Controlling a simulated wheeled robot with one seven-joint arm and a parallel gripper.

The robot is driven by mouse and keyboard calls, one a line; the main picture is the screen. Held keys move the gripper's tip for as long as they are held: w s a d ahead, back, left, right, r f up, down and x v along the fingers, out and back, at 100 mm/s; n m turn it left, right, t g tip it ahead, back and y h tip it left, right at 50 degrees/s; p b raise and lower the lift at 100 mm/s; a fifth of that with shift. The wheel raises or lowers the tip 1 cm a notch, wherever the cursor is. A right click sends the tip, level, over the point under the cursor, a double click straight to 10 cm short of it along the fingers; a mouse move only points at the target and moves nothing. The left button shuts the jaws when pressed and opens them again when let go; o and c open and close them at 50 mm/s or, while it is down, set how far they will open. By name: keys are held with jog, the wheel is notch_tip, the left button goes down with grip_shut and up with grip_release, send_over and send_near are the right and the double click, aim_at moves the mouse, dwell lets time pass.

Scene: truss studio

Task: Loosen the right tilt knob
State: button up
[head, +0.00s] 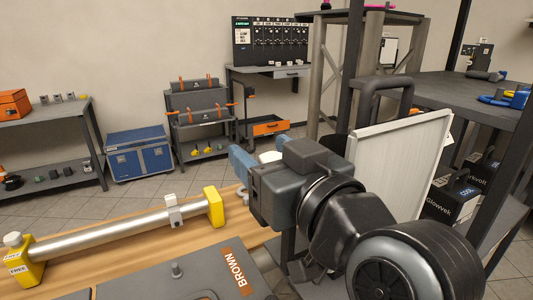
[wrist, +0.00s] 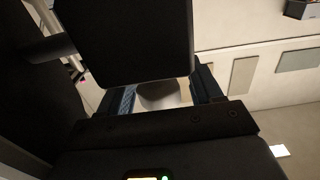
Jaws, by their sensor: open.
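My gripper (head: 242,160) reaches left over the wooden bench in the head view, with blue fingertips. In the wrist view its textured blue fingers (wrist: 160,88) stand apart. A pale, rounded piece (wrist: 158,97) shows between them, partly covered by a large dark block (wrist: 125,38); I cannot tell whether it is the right tilt knob or whether the fingers touch it. A pale rounded thing (head: 270,157) also shows just behind the gripper in the head view. A white flat panel (head: 405,165) stands behind my arm, its lower part hidden. No tilt knob is clearly identifiable.
A wooden bench top (head: 130,235) holds a metal tube (head: 110,234) with yellow end blocks (head: 214,207). Dark posts and a dark shelf (head: 460,90) crowd the right. A blue chest (head: 140,155) stands on the floor.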

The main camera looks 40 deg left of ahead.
jog(key=shift+d, duration=0.1)
jog(key=b+v, duration=0.1)
jog(key=v, duration=0.6)
jog(key=shift+d, duration=0.25)
jog(key=shift+s+f, duration=0.1)
jog(key=shift+f, duration=0.05)
jog(key=shift+c, duration=0.2)
